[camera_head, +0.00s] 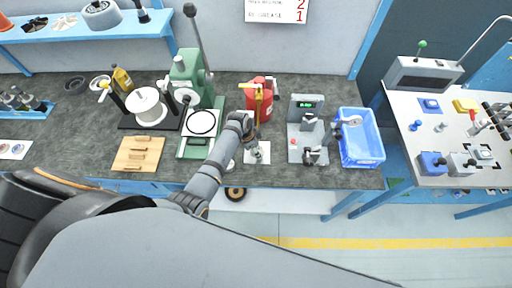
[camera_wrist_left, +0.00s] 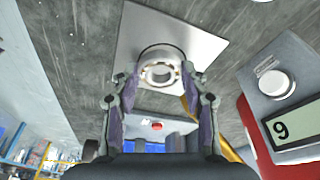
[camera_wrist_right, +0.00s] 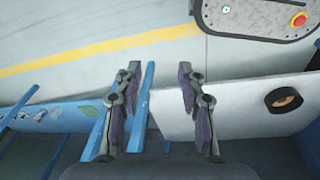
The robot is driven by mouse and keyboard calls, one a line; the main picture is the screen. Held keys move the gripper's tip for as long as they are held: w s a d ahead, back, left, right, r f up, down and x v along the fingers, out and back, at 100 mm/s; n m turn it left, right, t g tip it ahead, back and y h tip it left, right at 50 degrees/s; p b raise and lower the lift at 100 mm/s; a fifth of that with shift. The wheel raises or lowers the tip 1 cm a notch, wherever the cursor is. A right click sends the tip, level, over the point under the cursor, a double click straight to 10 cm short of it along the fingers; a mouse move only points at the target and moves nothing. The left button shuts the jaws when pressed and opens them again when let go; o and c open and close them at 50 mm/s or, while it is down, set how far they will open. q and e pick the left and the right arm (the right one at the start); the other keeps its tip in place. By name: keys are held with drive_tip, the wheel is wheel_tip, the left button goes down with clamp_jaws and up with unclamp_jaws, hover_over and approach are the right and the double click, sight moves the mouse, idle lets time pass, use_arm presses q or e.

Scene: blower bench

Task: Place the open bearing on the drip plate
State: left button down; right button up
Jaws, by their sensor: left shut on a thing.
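My left gripper (camera_head: 257,152) reaches down over the drip plate (camera_head: 263,146), a pale square on the bench. In the left wrist view the left gripper (camera_wrist_left: 160,80) is shut on the open bearing (camera_wrist_left: 146,73), a shiny metal ring between its fingertips. The drip plate (camera_wrist_left: 205,45) lies behind the bearing in that view, with a dark arc beside the ring. I cannot tell whether the bearing touches the plate. My right gripper (camera_wrist_right: 158,80) is open and empty, seen in the right wrist view over the floor and a low shelf; it is not in the head view.
A red canister (camera_head: 264,86) stands behind the plate. Right of it are a grey device with a green display (camera_head: 307,104) and a blue bin (camera_head: 361,150). A green press (camera_head: 188,72) and a wooden board (camera_head: 137,154) stand to the left. A dark wheel (camera_wrist_right: 283,99) lies on the low shelf.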

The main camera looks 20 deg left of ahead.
sight(249, 155)
use_arm(q)
drive_tip(key=shift+s+f, duration=0.1)
drive_tip(key=shift+f, duration=0.1)
drive_tip(key=c, duration=1)
unclamp_jaws()
drive_tip(key=shift+a+f, duration=0.1)
drive_tip(key=shift+f, duration=0.05)
drive_tip(key=shift+o, duration=1.2)
drive_tip(key=shift+w, duration=0.25)
drive_tip(key=shift+o, duration=0.4)
drive_tip(key=shift+s, duration=0.1)
drive_tip(key=v, duration=1.2)
drive_tip(key=shift+r, duration=0.35)
use_arm(e)
drive_tip(key=shift+s+a+f+g, duration=0.15)
drive_tip(key=shift+s+f, duration=0.1)
drive_tip(key=shift+s, duration=0.65)
drive_tip(key=shift+s+d+f+g, duration=0.1)
drive_tip(key=shift+s+f+g, duration=0.1)
drive_tip(key=shift+s, duration=0.65)
drive_tip(key=shift+w, duration=0.1)
